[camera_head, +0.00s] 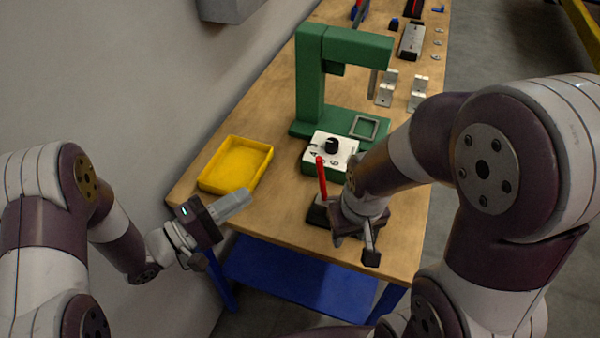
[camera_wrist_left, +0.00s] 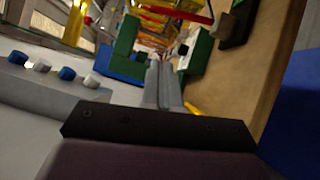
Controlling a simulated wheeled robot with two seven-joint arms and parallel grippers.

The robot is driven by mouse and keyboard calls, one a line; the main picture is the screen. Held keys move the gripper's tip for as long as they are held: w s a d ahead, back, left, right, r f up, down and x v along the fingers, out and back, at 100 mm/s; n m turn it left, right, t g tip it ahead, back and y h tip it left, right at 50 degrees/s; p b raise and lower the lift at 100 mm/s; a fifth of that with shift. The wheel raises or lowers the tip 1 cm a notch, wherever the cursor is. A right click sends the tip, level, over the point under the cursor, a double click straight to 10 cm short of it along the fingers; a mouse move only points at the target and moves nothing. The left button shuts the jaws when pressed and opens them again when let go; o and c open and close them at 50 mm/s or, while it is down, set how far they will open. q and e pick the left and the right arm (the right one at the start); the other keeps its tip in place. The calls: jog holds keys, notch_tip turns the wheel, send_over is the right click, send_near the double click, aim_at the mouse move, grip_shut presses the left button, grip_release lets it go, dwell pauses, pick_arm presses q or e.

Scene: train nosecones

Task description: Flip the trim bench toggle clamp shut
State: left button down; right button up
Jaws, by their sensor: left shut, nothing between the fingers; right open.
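The toggle clamp's red handle (camera_head: 321,177) stands nearly upright at the near end of the bench, above a dark base (camera_head: 317,212). My right arm hides part of the clamp. In the left wrist view the red handle (camera_wrist_left: 178,15) and the dark base (camera_wrist_left: 238,24) show at the top. My right gripper (camera_head: 355,247) is open, just right of and in front of the clamp; contact cannot be told. My left gripper (camera_head: 236,203) is shut and empty, left of the clamp near the yellow tray. Its closed fingers (camera_wrist_left: 163,86) show in the left wrist view.
A yellow tray (camera_head: 212,186) lies at the bench's left edge. A green press (camera_head: 311,85) and a white dial box (camera_head: 320,150) stand behind the clamp. Metal brackets (camera_head: 417,94) stand farther back. A blue shelf (camera_head: 290,272) is below the wooden bench (camera_head: 275,208).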

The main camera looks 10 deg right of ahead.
pick_arm(q)
jog(key=s+d+p+x, duration=0.1)
jog(key=s+p+x, duration=0.1)
jog(key=x, duration=1.1)
jog(key=shift+s+r, duration=0.2)
jog(key=shift+s, duration=0.1)
jog(key=shift+a, duration=0.1)
jog(key=s+d+m+y+p, duration=0.4)
jog(key=d+m+p, duration=0.2)
jog(key=d, duration=0.1)
jog(key=shift+s+r+m+g+y+p, duration=0.25)
jog(key=shift+s+m+g+y+p, duration=0.05)
jog(key=shift+s+m+y+p, duration=0.1)
dwell(0.7)
